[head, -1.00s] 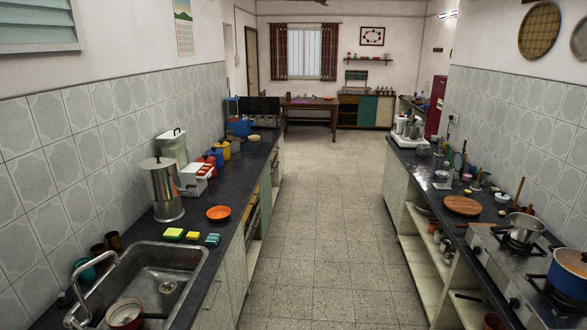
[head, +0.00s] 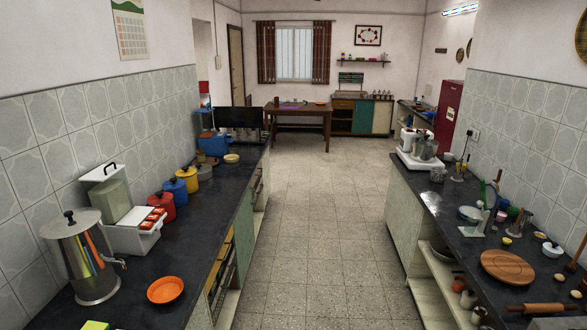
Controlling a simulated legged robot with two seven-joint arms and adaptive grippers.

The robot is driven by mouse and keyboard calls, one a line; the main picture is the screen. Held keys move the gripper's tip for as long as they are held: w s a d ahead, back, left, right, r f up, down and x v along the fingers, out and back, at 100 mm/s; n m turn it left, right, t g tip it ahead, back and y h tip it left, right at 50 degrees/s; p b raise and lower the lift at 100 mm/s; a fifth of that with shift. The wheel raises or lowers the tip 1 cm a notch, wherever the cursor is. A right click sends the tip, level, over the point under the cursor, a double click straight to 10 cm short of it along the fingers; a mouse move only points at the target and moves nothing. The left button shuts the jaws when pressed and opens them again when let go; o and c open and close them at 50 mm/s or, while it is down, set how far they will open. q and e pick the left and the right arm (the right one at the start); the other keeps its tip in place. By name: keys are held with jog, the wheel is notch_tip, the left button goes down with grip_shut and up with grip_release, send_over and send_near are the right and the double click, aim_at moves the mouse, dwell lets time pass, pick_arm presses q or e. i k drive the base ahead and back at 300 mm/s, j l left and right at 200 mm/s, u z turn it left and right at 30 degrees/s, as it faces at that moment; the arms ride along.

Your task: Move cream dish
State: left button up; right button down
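A small cream-yellow dish (head: 232,158) sits on the left dark counter (head: 205,225), near its far end, beside a grey pot (head: 205,172). It looks shallow and round, and nothing covers it. Neither of my grippers is in the head view, so I cannot see whether they hold anything.
The tiled aisle (head: 305,230) between the counters is clear. The left counter holds an orange plate (head: 165,290), a steel urn (head: 82,258) and coloured canisters. The right counter has a round wooden board (head: 508,267) and a rolling pin (head: 537,308). A wooden table (head: 298,112) stands at the back.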

aim_at(230, 158)
jog(key=i, duration=2.25)
jog(key=i+u, duration=0.15)
jog(key=i, duration=0.35)
jog(key=i+l+u, duration=0.15)
jog(key=i, duration=0.35)
jog(key=i+l+u, duration=0.15)
jog(key=i, duration=0.35)
jog(key=i+l+u, duration=0.15)
jog(key=i, duration=0.35)
jog(key=l, duration=0.1)
